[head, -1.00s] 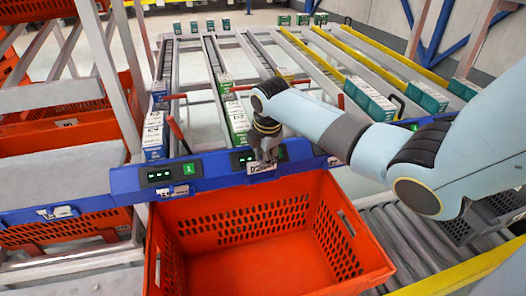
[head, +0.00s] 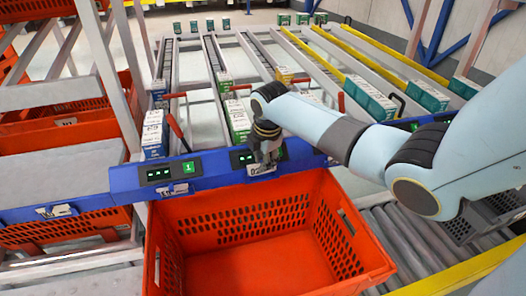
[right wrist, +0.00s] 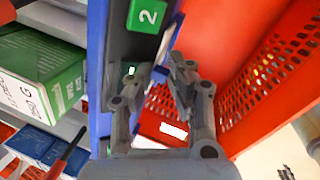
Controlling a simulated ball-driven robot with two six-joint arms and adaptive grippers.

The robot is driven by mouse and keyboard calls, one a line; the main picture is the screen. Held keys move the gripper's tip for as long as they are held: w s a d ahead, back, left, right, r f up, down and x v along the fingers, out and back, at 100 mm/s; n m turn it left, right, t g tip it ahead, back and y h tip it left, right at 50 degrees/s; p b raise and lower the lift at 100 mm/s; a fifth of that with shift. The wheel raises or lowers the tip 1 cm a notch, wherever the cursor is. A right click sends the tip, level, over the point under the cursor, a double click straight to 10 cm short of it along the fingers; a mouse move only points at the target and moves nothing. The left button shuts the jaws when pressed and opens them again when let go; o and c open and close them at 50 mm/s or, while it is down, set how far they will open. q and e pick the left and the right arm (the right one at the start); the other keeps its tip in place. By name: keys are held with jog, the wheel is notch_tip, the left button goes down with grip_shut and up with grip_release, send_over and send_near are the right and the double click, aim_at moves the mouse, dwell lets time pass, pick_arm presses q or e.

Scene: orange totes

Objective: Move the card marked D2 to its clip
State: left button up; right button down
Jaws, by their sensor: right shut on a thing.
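The card marked D2 (head: 259,170) is a small white label at the front face of the blue rail (head: 215,184), just below my right gripper (head: 266,162). My right gripper is shut on the card, and its fingers hide part of it. Whether the card touches a clip there cannot be told. In the right wrist view the fingers (right wrist: 167,75) are beside the rail and the green display 2 (right wrist: 148,14). The clip at that display is hidden by the fingers. My left gripper is not in view.
An empty orange tote (head: 265,255) stands right below the rail. Display 1 (head: 188,167) has its own clip with a label (head: 180,191). Boxes (head: 154,135) and red levers stand behind the rail. Rollers (head: 420,250) lie to the right.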

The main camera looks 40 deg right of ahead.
jog(key=shift+s+f, duration=0.15)
jog(key=shift+f, duration=0.1)
jog(key=shift+a+f+b, duration=0.1)
jog(key=shift+f+b, duration=0.3)
jog(key=shift+f, duration=0.4)
jog(key=c, duration=0.9)
grip_release()
jog(key=shift+r, duration=0.2)
jog(key=shift+c, duration=0.2)
jog(key=shift+r, duration=0.1)
